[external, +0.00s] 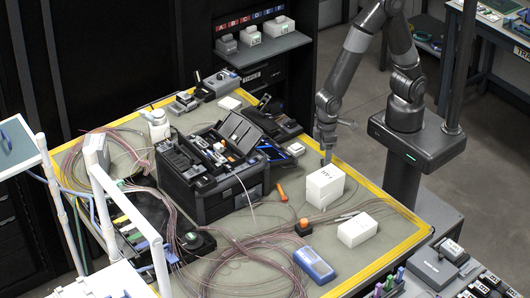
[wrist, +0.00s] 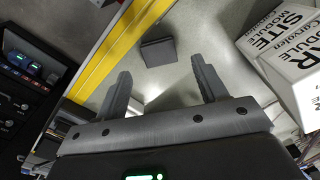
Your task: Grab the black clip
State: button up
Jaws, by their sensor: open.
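A small dark, square-topped piece, which looks like the black clip (wrist: 158,52), lies on the grey mat near the yellow border in the wrist view. My gripper (wrist: 161,67) is open, with its two fingers spread apart and nothing between them. The clip shows just beyond the fingertips, roughly centred between them; I cannot tell the height gap. In the external view my gripper (external: 327,150) points down near the table's far right edge, behind a white box. I cannot make out the clip clearly there.
The white lettered box (external: 325,187) stands close to my gripper; it also fills the right of the wrist view (wrist: 290,55). A splicer with a lit screen (external: 295,149) is to the left. An orange tool (external: 282,192) and loose fibres lie on the mat.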

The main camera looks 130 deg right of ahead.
jog(key=shift+f, duration=1.85)
jog(key=c, duration=1)
